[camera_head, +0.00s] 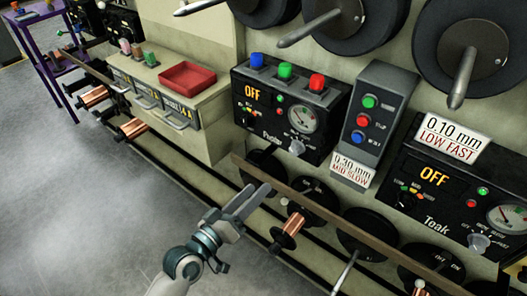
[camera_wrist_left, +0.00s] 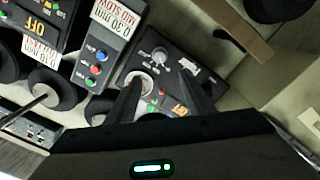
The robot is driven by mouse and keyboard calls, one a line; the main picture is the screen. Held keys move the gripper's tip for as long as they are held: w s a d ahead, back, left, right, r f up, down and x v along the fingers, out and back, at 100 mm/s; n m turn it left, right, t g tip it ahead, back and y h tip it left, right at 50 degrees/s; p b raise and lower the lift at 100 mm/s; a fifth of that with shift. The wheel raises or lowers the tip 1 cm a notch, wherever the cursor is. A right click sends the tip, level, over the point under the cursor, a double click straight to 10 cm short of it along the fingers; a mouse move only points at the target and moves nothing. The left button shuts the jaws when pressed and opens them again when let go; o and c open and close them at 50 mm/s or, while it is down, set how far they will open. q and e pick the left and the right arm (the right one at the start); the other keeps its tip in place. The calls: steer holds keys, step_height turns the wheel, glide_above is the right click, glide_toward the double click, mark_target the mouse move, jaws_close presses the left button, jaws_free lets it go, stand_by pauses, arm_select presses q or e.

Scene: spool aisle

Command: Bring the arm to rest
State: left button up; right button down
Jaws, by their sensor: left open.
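My left gripper (camera_head: 258,193) is open and empty in the head view. It is in front of the spool rack, below and left of a black control box (camera_head: 285,112) that reads OFF and has a gauge. In the left wrist view, the dark fingers of my left gripper (camera_wrist_left: 160,85) stand apart with nothing held between them. A black control panel (camera_wrist_left: 165,75) with a gauge shows behind them. My left forearm comes up from the bottom of the head view. My right gripper is not in view.
A grey button box (camera_head: 378,115) and another black control box (camera_head: 440,190) stand to the right. A wooden rail (camera_head: 300,200) and several spools lie close to the gripper. A red tray (camera_head: 188,78) sits on a drawer cabinet. The grey floor (camera_head: 80,200) at left is clear.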

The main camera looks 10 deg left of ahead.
arm_select(q)
steer(key=shift+f, duration=0.1)
steer(key=s+a+f+m+g+y, duration=0.1)
steer(key=s+a+f+g+y, duration=0.1)
steer(key=f, duration=1.2)
steer(key=s+a+f+m+g+y, duration=0.1)
steer(key=s+f+g+y, duration=0.15)
steer(key=f, duration=1.15)
steer(key=s+a+f+m+g+y, duration=0.1)
steer(key=s+f+g, duration=0.1)
steer(key=s+f, duration=0.7)
steer(key=s+a+f+m+g+y, duration=0.1)
steer(key=s+a+f+m+g, duration=0.1)
steer(key=s+f, duration=0.7)
step_height(320, 180, down, 4)
steer(key=shift+s+f+m+g, duration=0.15)
steer(key=shift+s+m+g, duration=0.15)
steer(key=shift+g, duration=0.45)
steer(key=shift+a, duration=0.1)
